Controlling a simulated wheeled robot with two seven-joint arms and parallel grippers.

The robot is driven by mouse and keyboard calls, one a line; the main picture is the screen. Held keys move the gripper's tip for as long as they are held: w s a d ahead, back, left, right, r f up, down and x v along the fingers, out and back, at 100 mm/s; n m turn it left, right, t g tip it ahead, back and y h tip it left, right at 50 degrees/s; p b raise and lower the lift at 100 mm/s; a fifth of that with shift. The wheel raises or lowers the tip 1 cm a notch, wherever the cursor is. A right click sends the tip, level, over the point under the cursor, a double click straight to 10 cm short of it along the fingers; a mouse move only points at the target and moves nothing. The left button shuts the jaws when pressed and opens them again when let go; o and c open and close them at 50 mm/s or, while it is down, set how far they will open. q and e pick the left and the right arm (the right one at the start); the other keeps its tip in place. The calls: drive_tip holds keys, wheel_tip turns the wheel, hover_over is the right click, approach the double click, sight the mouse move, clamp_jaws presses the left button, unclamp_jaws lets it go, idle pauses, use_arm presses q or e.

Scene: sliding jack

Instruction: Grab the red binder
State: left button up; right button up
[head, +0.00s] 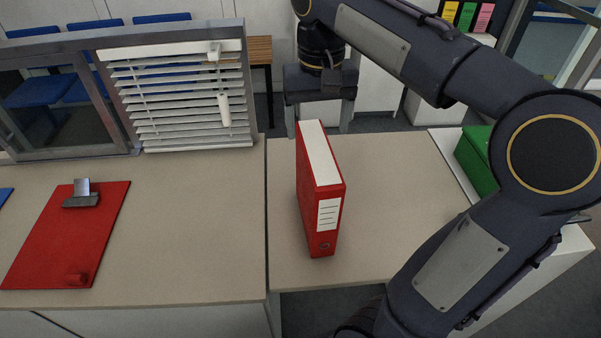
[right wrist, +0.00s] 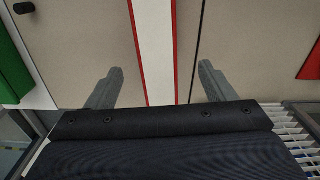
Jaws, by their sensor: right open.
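The red binder (head: 321,190) stands upright on the beige table, its white page edge facing up and its labelled spine facing me. My right gripper (head: 318,130) is at the far end of the binder, pointing down, with its fingers spread. In the right wrist view the binder (right wrist: 155,45) runs between the two open fingers (right wrist: 158,88), with a gap on each side. The fingers do not appear to touch it. My left gripper is not in view.
A red clipboard (head: 70,235) lies on the left table. A window frame with white blinds (head: 180,95) stands behind it. A green box (head: 477,160) sits at the right, partly behind my right arm. The table around the binder is clear.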

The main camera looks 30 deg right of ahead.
sight(318, 150)
drive_tip(key=shift+d+f, duration=0.15)
drive_tip(key=shift+f, duration=1.8)
drive_tip(key=shift+d+f, duration=0.1)
drive_tip(key=shift+f, duration=1.8)
clamp_jaws()
